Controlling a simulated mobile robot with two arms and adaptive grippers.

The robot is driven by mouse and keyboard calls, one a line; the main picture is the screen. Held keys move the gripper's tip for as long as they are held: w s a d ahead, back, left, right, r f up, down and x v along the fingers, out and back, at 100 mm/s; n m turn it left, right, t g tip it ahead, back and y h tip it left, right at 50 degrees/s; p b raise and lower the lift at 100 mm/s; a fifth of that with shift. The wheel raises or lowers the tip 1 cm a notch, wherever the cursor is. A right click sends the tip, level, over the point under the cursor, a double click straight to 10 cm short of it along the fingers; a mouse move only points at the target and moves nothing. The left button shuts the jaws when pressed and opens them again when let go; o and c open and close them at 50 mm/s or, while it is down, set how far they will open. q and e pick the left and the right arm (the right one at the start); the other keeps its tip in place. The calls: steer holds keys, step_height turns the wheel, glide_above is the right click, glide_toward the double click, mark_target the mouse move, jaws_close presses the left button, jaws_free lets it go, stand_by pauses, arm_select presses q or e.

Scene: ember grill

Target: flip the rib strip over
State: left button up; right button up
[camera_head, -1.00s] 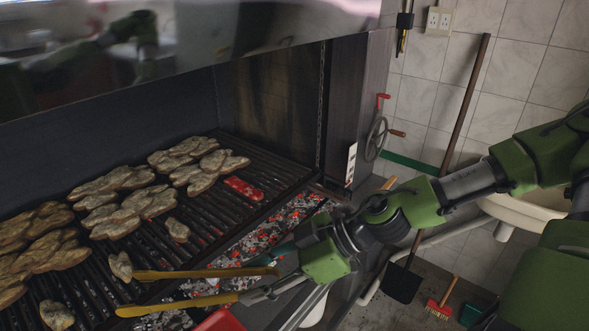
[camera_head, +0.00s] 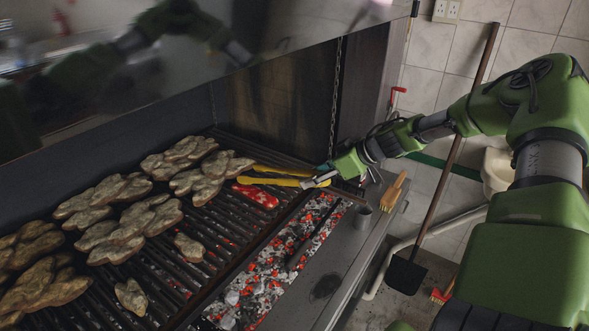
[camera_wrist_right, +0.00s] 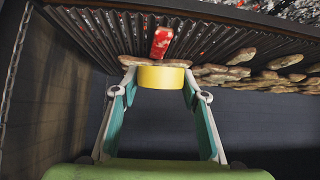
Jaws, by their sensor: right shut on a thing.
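The rib strip (camera_head: 256,195) is a short red piece lying flat on the dark grill grate, right of the pale meat pieces. It also shows in the right wrist view (camera_wrist_right: 161,42), on the bars. My right gripper (camera_head: 316,181) is shut on yellow tongs (camera_head: 277,182). The tongs' two arms point left, and their tips are by the strip's upper left end in the head view. I cannot tell whether they touch it. In the right wrist view the yellow tongs (camera_wrist_right: 160,77) sit between the fingertips of the right gripper (camera_wrist_right: 161,80). My left gripper is not in view.
Several pale meat pieces (camera_head: 119,228) cover the grate's left and middle. Glowing coals (camera_head: 281,256) lie along its front. The hood (camera_head: 190,55) overhangs above, and the grill's side wall (camera_head: 359,90) stands behind the tongs.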

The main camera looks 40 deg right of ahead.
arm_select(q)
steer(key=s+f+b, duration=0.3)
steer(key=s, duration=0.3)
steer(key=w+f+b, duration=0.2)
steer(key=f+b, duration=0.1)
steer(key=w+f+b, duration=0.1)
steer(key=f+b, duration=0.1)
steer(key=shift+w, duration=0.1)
arm_select(e)
step_height(320, 180, down, 8)
steer(key=s, duration=0.1)
steer(key=shift+d+f, duration=0.2)
steer(key=shift+d, duration=0.05)
steer(key=c, duration=0.9)
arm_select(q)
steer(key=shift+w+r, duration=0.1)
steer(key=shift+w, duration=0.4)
arm_select(e)
jaws_close()
